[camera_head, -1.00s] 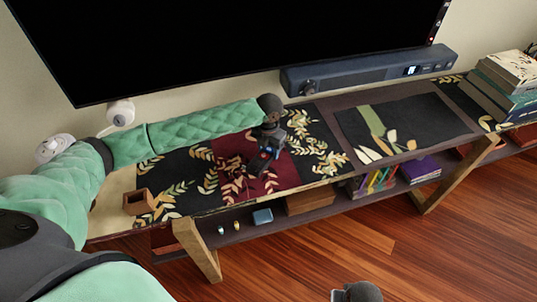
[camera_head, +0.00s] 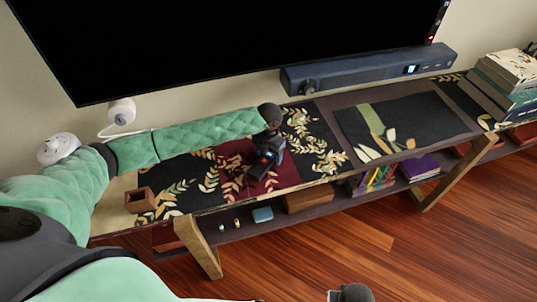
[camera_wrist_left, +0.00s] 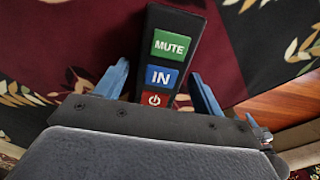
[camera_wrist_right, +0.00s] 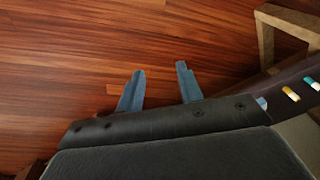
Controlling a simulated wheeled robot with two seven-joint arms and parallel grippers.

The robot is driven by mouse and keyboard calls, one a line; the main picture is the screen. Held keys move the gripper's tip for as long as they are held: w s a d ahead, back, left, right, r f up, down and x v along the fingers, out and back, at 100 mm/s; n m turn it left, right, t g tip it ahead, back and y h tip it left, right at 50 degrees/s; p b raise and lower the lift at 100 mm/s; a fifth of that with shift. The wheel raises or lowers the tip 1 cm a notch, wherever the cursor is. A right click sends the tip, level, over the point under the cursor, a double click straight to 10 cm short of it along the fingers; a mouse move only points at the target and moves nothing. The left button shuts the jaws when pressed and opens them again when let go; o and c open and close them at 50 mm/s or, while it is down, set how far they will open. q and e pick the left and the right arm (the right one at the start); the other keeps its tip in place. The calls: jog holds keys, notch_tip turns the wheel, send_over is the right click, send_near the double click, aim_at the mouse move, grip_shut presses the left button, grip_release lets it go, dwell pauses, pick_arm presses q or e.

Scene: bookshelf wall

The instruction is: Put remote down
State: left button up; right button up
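The dark remote (camera_wrist_left: 170,55), with green MUTE, blue IN and red power buttons, lies on the patterned runner (camera_wrist_left: 235,30) in the left wrist view. My left gripper (camera_wrist_left: 160,85) is around its near end, with a blue finger on each side and narrow gaps showing between fingers and remote. It looks open. In the head view my left gripper (camera_head: 268,152) is low over the dark red part of the runner, with the remote (camera_head: 258,172) below it. My right gripper (camera_wrist_right: 158,85) is open and empty above the wooden floor.
The runner covers the low console (camera_head: 325,205). A small wooden box (camera_head: 140,200) stands at its left end. A soundbar (camera_head: 370,70) is behind, under the television (camera_head: 240,40). Stacked books (camera_head: 505,85) stand at the right. A dark mat (camera_head: 405,125) has free room.

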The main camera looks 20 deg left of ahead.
aim_at(269, 156)
pick_arm(q)
jog(key=shift+r, duration=0.5)
notch_tip(269, 156, up, 11)
jog(key=b, duration=0.3)
jog(key=s+d+f+n, duration=0.2)
jog(key=d, duration=0.1)
jog(key=s+d+f+n+h, duration=0.1)
jog(key=s+d+f+n, duration=0.1)
jog(key=s+d, duration=0.1)
jog(key=s+d+f+n, duration=0.2)
jog(key=d, duration=0.1)
jog(key=shift+s+d+f+t+h, duration=0.1)
jog(key=shift+s+f+t+h, duration=0.05)
jog(key=shift+f+t+h, duration=0.2)
jog(key=s+d+f+n+h, duration=0.2)
jog(key=s+d+f+n, duration=0.3)
jog(key=s+n, duration=0.45)
jog(key=s+a+f+n+y, duration=0.1)
jog(key=s+a+f+n, duration=0.3)
jog(key=s+n, duration=0.6)
jog(key=s+a+f+n+y, duration=0.1)
jog(key=s+a+f+n, duration=0.3)
jog(key=s+n, duration=0.6)
jog(key=shift+s+a+f+n+t, duration=0.2)
jog(key=shift+s+a+n+t, duration=0.15)
jog(key=shift+a+n, duration=0.65)
pick_arm(e)
notch_tip(269, 156, up, 13)
jog(key=shift+s, duration=0.45)
